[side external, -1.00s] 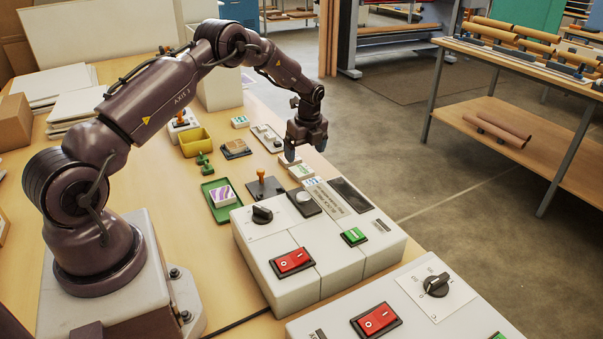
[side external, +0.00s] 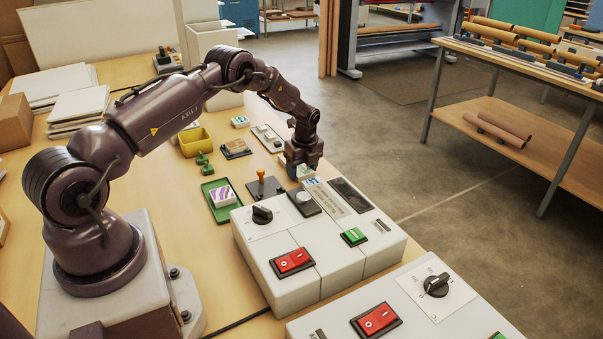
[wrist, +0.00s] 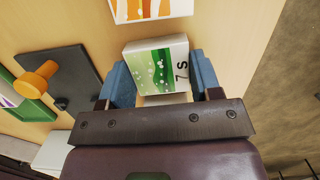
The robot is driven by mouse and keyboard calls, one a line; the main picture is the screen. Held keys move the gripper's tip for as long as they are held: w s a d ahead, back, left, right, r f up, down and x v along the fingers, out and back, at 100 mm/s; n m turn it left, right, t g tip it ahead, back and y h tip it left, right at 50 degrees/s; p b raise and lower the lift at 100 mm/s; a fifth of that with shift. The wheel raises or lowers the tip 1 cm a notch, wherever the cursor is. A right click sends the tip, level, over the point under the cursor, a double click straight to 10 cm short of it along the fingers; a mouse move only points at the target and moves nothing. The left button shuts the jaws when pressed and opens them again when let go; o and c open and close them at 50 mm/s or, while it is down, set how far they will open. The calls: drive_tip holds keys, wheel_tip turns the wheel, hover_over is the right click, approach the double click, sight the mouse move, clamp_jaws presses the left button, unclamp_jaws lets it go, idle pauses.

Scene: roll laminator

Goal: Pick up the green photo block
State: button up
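The green photo block (wrist: 155,68) is a small white-sided block with a green picture on top and a "7 S" mark. It lies on the wooden table. In the wrist view it sits between the two blue fingers of my gripper (wrist: 162,82), turned a little relative to them. The fingers look spread, one on each side; whether either touches it is hard to tell. In the side view my gripper (side external: 304,170) is low over the table behind the press machine and hides most of the block.
An orange-pictured block (wrist: 150,8) lies just beyond. A dark plate with an orange-handled stamp (side external: 262,178) stands to the left, beside a green tray (side external: 211,206). The white press machine (side external: 330,255) is close in front. The table edge and floor are to the right.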

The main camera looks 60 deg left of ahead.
drive_tip(key=shift+c, duration=1.4)
drive_tip(key=shift+r, duration=0.15)
